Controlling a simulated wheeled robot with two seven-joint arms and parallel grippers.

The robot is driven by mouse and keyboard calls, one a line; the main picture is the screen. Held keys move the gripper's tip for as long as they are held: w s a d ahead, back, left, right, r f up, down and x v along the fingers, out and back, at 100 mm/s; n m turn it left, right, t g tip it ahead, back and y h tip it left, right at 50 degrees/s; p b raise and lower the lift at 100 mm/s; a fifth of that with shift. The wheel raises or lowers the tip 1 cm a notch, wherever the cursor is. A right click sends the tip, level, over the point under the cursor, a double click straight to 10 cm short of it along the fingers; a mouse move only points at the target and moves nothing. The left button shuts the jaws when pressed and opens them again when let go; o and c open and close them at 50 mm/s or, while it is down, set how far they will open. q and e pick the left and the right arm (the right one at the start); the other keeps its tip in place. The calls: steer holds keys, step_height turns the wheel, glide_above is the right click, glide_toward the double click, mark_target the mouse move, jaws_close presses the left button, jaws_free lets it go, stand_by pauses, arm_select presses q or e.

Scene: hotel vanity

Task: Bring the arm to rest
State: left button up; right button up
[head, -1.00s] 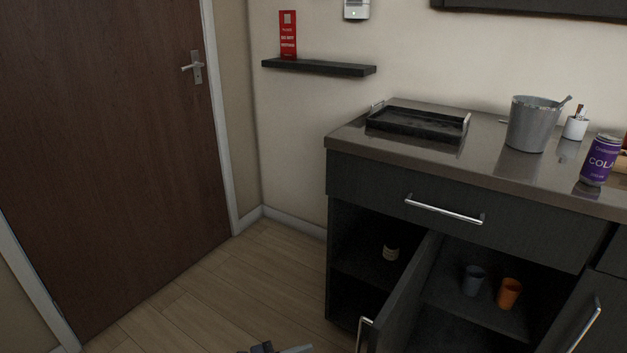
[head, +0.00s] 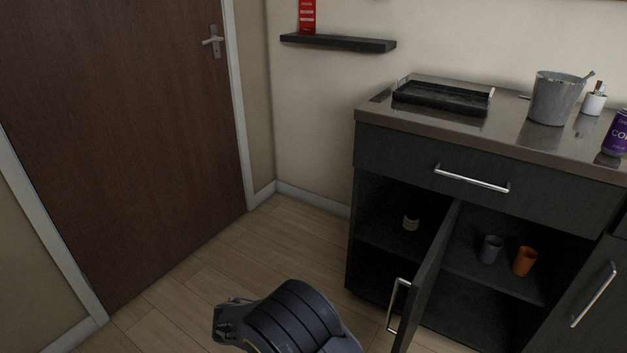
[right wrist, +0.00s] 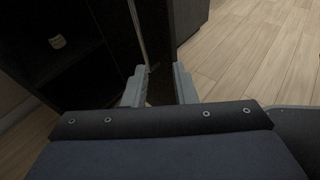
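My right gripper (right wrist: 159,84) shows in the right wrist view, its two grey fingers apart with nothing held between them. Beyond the fingers is the dark cabinet, with a thin pale upright bar or edge (right wrist: 137,35) just past the fingertips; I cannot tell the distance. In the head view a dark, rounded, ribbed part of my own arm (head: 290,318) is at the bottom centre, over the floor and left of the open cabinet door (head: 428,285). I cannot tell from it which arm it is. My left gripper cannot be made out.
On the counter are a black tray (head: 400,84), a metal bucket (head: 553,100) and a purple can (head: 616,135). The wood floor (head: 190,290) by the door is clear.

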steer(key=s+d+r+m+g+y, duration=0.3)
steer(key=s+d+r+m+y, duration=0.15)
steer(key=d+y, duration=0.2)
steer(key=s+d+r+m+g+y, duration=0.25)
steer(key=d+r+m+y, duration=0.2)
steer(key=d, duration=0.35)
steer(key=s+d+r+m+t+y, duration=0.2)
steer(key=s+m+t+y, duration=0.2)
steer(key=s+m, duration=0.25)
steer(key=s+d+r+m+t+y, duration=0.1)
steer(key=s+r+m+t+y, duration=0.25)
steer(key=s+m, duration=0.35)
step_height(320, 180, up, 26)
steer(key=n+p, duration=0.1)
steer(key=p, duration=2.5)
steer(key=shift+s+t+p, duration=0.4)
steer(key=shift+d, duration=0.1)
